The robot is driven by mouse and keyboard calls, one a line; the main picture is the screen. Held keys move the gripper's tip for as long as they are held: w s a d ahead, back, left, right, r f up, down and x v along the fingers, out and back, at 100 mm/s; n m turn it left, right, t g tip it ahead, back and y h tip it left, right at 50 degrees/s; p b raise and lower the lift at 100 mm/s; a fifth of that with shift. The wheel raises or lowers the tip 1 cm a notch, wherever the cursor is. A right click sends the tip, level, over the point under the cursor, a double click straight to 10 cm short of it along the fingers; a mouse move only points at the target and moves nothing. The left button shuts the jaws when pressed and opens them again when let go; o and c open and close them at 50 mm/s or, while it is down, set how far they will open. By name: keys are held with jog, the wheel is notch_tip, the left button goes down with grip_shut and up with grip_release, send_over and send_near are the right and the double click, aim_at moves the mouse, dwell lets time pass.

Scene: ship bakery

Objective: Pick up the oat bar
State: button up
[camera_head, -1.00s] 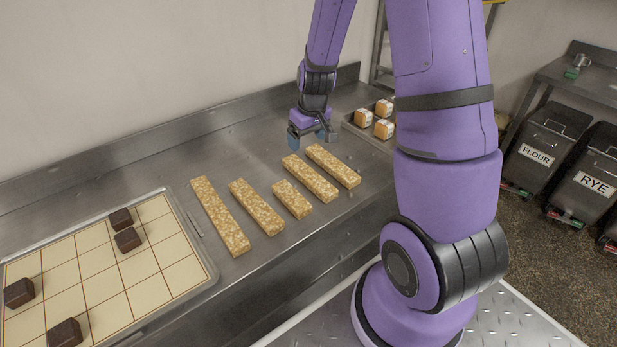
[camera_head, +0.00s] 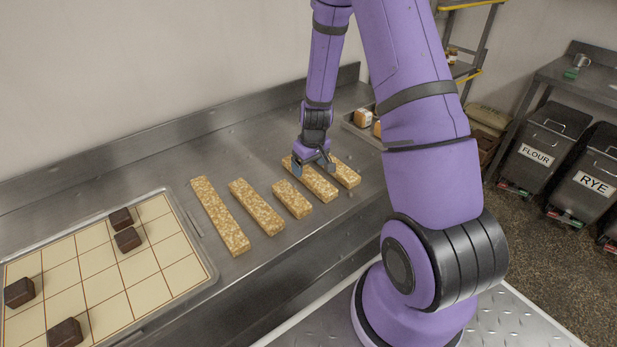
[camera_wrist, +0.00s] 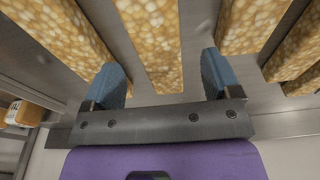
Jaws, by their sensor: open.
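Several speckled golden oat bars of differing lengths lie side by side on the steel counter. From left in the head view they are a long bar (camera_head: 219,215), a second (camera_head: 256,207), a short one (camera_head: 292,199), a fourth (camera_head: 318,184) and the rightmost (camera_head: 346,173). My gripper (camera_head: 314,167) is open and empty over the far part of the fourth bar. In the wrist view my gripper's blue fingers (camera_wrist: 164,72) lie on either side of that bar (camera_wrist: 151,40). Whether the fingertips are above it or down beside it I cannot tell.
The rightmost bar (camera_wrist: 52,28) and the short bar (camera_wrist: 250,24) lie close outside the fingers. A gridded tray (camera_head: 207,262) with dark brown cubes sits at the left. A tray with small loaves (camera_head: 363,118) stands behind my gripper. The back wall bounds the counter.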

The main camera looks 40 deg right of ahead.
aim_at(309, 173)
jog(key=shift+w+d+f, duration=0.1)
jog(key=shift+w+f, duration=0.1)
jog(key=shift+f, duration=0.9)
jog(key=shift+w+f, duration=0.15)
jog(key=shift+f, duration=0.95)
jog(key=c, duration=1.1)
